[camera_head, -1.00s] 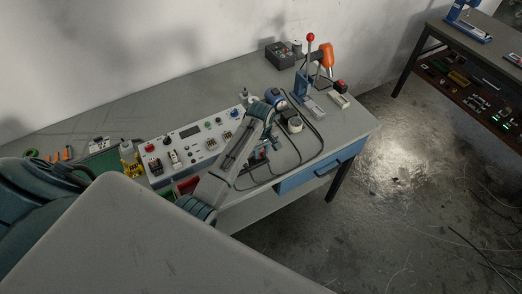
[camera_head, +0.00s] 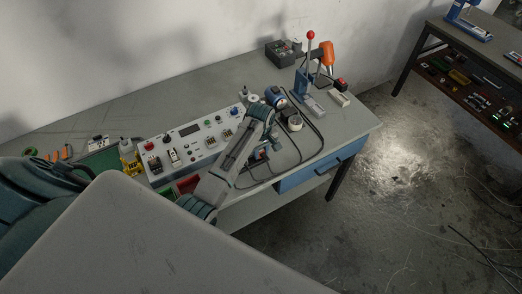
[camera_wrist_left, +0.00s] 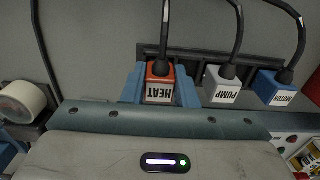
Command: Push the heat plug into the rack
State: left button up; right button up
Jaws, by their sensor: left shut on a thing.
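The heat plug (camera_wrist_left: 159,84) is an orange-red block with a white HEAT label and a black cable rising from its top, seen in the left wrist view. My left gripper (camera_wrist_left: 161,92) is shut on it, with a blue finger on each side. The dark rack (camera_wrist_left: 201,59) runs directly behind the plugs. How deep the heat plug sits in it cannot be told. The grey pump plug (camera_wrist_left: 223,84) and the blue motor plug (camera_wrist_left: 277,88) stand to the right along the rack. In the head view my left arm covers most of this area. My right gripper is not in view.
A control panel (camera_head: 188,143) with knobs and switches lies left of my arm on the grey workbench (camera_head: 190,85). A red-knobbed press (camera_head: 303,82) and an orange tool (camera_head: 327,55) stand at the back right. Black cables loop over the bench's right part.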

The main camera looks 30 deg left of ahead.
pick_arm(q)
jog(key=shift+f, duration=0.2)
jog(key=o, duration=1.1)
jog(key=shift+r, duration=0.25)
notch_tip(320, 180, up, 10)
jog(key=b, duration=0.3)
jog(key=shift+f, duration=0.2)
jog(key=shift+r, duration=0.4)
